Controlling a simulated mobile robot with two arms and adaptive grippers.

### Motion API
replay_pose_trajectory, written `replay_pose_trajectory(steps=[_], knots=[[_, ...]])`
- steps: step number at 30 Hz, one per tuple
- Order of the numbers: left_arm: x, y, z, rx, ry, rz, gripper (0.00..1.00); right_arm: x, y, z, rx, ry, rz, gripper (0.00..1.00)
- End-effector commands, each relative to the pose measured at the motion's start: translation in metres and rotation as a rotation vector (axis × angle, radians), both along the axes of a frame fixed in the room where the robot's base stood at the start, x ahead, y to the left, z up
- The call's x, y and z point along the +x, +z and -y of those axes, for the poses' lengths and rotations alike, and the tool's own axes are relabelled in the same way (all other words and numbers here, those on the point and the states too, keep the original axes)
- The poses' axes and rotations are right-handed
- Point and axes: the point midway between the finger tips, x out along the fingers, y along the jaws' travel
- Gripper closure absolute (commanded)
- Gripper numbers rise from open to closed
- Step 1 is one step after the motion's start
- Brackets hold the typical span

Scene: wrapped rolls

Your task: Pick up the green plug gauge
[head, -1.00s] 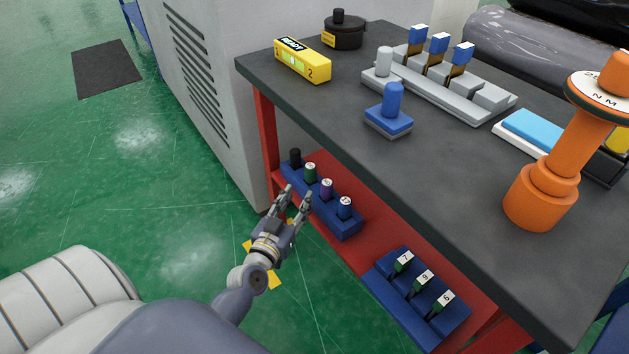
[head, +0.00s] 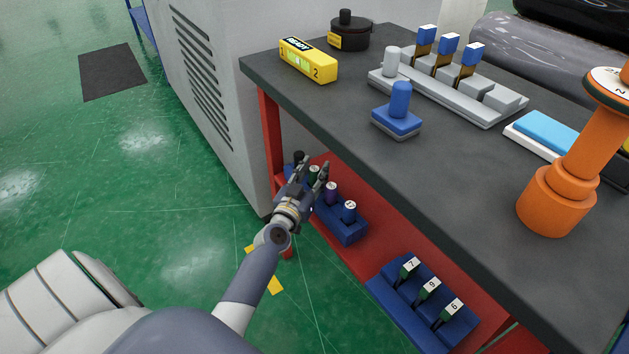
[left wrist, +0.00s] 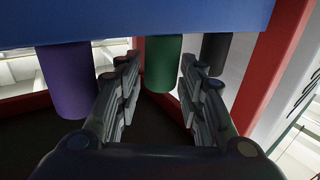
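The green plug gauge (head: 314,174) stands in a blue rack (head: 342,232) on the red lower shelf, between a black gauge (head: 299,157) and a purple one (head: 331,193). In the head view my left gripper (head: 314,164) partly covers it. In the left wrist view the green plug gauge (left wrist: 163,62) shows between the two spread fingers (left wrist: 158,75), with gaps on both sides. The left gripper is open and holds nothing. The rack (left wrist: 150,20) spans the top of that view, with the purple gauge (left wrist: 68,80) and black gauge (left wrist: 214,52) on either side. My right gripper is out of view.
A blue-topped gauge (head: 349,210) stands at the rack's near end. Another blue rack (head: 400,309) holds numbered green pieces. The dark tabletop (head: 440,170) overhangs the shelf. A red table leg (head: 269,130) stands close to the gripper. Green floor is open at left.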

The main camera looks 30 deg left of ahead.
Motion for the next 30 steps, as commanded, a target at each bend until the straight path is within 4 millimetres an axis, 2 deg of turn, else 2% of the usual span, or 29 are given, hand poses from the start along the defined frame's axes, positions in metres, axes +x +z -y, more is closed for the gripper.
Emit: replay_pose_trajectory(steps=[9,14,25,30], knots=[[0.006,0.0,-0.002,0.0,0.001,0.0,0.64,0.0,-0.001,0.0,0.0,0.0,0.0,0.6],[0.006,0.0,-0.002,0.0,0.0,0.0,0.96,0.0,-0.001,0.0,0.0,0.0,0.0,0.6],[0.006,0.002,-0.002,0.0,0.001,0.001,0.96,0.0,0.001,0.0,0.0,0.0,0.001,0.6],[0.006,0.013,-0.002,0.001,0.001,0.003,0.96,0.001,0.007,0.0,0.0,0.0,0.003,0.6]])
